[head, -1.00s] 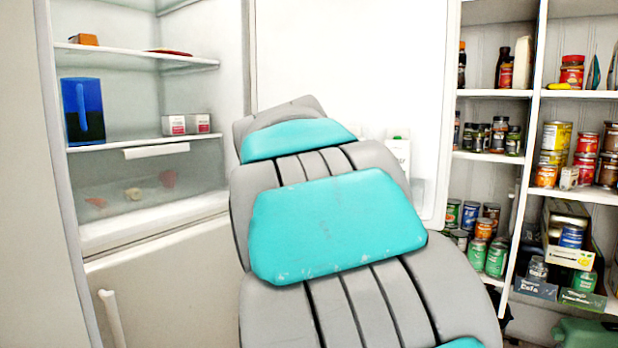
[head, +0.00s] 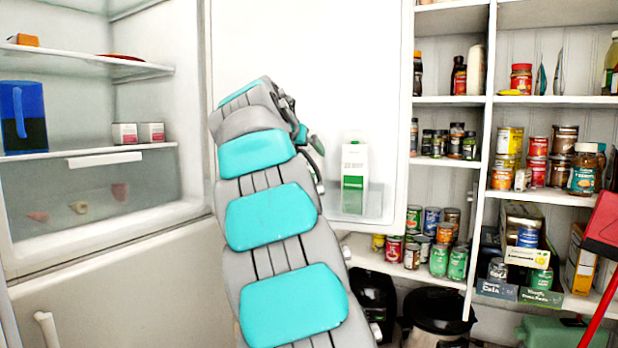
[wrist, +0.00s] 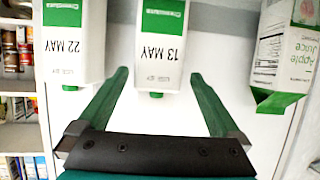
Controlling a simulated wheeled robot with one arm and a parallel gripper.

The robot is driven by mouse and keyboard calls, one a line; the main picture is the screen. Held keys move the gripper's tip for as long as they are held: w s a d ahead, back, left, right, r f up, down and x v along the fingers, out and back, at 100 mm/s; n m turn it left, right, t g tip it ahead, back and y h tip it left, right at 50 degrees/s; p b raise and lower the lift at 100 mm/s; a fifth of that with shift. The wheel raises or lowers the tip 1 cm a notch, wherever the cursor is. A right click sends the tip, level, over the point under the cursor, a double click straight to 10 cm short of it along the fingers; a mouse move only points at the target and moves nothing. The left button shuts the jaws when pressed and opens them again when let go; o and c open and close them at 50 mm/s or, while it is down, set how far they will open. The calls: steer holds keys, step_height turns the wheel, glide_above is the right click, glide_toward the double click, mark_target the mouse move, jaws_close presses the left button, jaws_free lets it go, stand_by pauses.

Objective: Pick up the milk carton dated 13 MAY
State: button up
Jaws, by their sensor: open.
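The milk carton dated 13 MAY (wrist: 160,45) is white with a green band and a green cap. It is upside down in the wrist view, in line with the gap between my fingers. My gripper (wrist: 159,78) is open, its green fingers either side of the carton's cap end; nothing is held, and I cannot tell whether they touch. A similar carton dated 22 MAY (wrist: 72,42) stands to the left in that view. In the head view one white and green carton (head: 354,178) shows on the fridge door, its date hard to read; my arm hides the door left of it.
An apple juice carton (wrist: 284,48) is to the right in the wrist view. The open fridge door (head: 385,120) has a clear door bin (head: 376,202). A blue pitcher (head: 22,115) stands on a fridge shelf. Pantry shelves (head: 455,100) with cans and jars are at right.

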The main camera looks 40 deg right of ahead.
steer(key=shift+d+r+x, duration=0.1)
steer(key=shift+r+x, duration=0.05)
steer(key=shift+x, duration=0.65)
steer(key=shift+d+r+x, duration=0.1)
steer(key=shift+r+x, duration=0.05)
steer(key=shift+x, duration=0.7)
steer(key=shift+r+x, duration=0.2)
steer(key=shift+x, duration=0.6)
jaws_close()
